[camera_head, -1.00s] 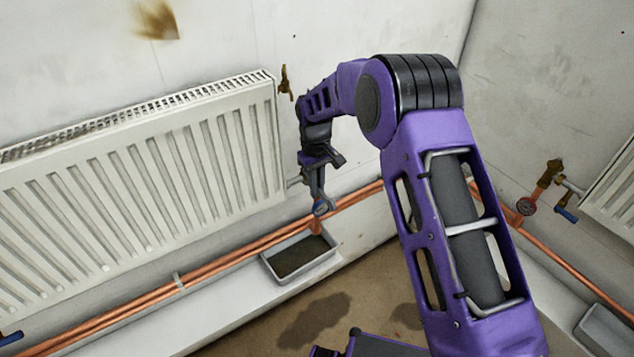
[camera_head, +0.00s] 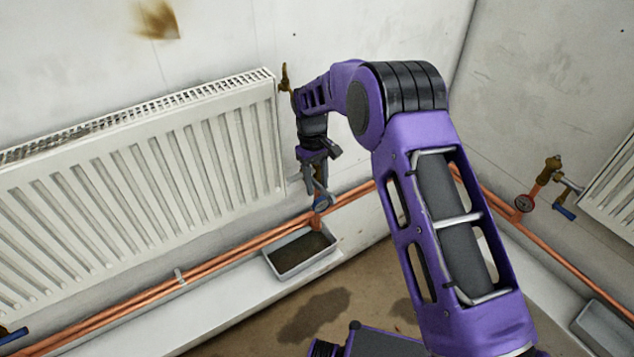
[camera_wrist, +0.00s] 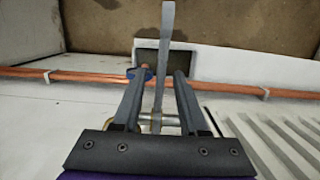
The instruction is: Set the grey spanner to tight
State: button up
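The grey spanner (camera_wrist: 161,75) shows in the wrist view as a long flat bar. My gripper (camera_wrist: 161,75) is open, with one finger on each side of the spanner and a visible gap on both sides. In the head view, my gripper (camera_head: 318,187) points down beside the radiator's right end. There I cannot clearly tell the spanner from my fingers.
A white radiator (camera_head: 140,165) stands at the left. Copper pipes (camera_head: 230,246) run low along the wall. A grey tray (camera_head: 308,264) with dark contents lies below my gripper. A blue part (camera_wrist: 148,72) is close to my left finger. Another valve (camera_head: 550,170) is at the right.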

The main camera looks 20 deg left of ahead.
notch_tip(320, 180, up, 12)
jog(key=w+a, duration=0.1)
jog(key=shift+a, duration=0.15)
dwell(0.4)
